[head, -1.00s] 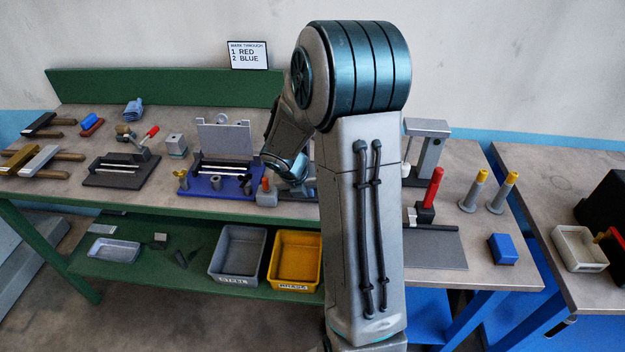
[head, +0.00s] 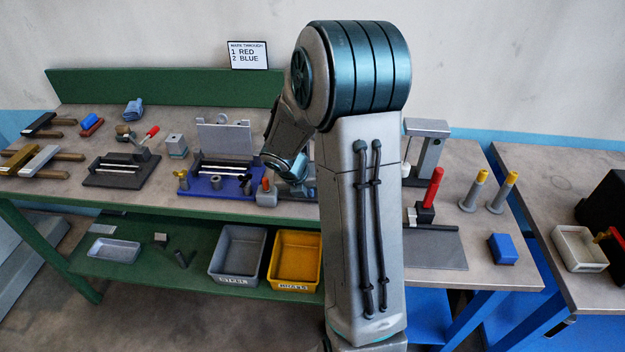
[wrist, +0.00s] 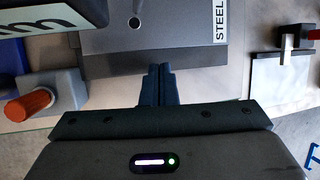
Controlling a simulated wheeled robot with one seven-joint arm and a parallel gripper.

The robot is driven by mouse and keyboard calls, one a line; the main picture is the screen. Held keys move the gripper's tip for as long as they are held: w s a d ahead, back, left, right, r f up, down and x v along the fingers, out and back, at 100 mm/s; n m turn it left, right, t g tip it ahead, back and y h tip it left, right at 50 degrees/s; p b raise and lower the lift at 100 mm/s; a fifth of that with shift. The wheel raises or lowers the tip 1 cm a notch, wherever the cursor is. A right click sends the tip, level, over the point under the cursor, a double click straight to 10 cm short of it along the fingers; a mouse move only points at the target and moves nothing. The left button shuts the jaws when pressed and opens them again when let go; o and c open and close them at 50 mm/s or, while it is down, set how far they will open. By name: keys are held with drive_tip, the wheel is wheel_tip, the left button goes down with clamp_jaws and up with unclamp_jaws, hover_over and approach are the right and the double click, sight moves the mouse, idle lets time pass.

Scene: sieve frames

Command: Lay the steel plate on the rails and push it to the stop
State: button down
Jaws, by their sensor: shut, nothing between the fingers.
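A grey plate (wrist: 165,42) with a white STEEL label and a round hole lies at the top of the wrist view. A darker band runs along its near edge. My gripper (wrist: 159,68) is shut and empty, its fingertips at that near edge; I cannot tell if they touch it. In the head view my arm hides the plate and the gripper's fingers. I cannot make out the rails beneath the plate, or the stop.
Left of the gripper stands a grey block with an orange-red knob (wrist: 28,104). To the right is a red-handled clamp (head: 430,195) by a flat grey plate (head: 435,250). A blue fixture (head: 205,185) stands further left. Grey (head: 238,255) and yellow (head: 297,261) bins sit below.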

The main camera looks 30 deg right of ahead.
drive_tip(key=shift+w+d+p, duration=0.45)
drive_tip(key=shift+w+d, duration=0.05)
drive_tip(key=shift+w, duration=0.25)
idle(0.4)
idle(0.4)
drive_tip(key=shift+s+a, duration=0.45)
drive_tip(key=shift+s, duration=0.2)
drive_tip(key=shift+s+a, duration=0.4)
drive_tip(key=shift+s, duration=0.25)
drive_tip(key=p+v, duration=0.2)
drive_tip(key=v, duration=1.2)
drive_tip(key=s+a+r+m+y, duration=0.2)
drive_tip(key=s+m, duration=0.6)
drive_tip(key=m, duration=0.7)
drive_tip(key=s+a+r+m+t+y, duration=0.1)
drive_tip(key=s+a+r+m, duration=0.3)
drive_tip(key=m, duration=1)
drive_tip(key=shift+s+a+r+m+y, duration=0.3)
drive_tip(key=shift+s+a+y, duration=0.85)
drive_tip(key=shift+s, duration=1.55)
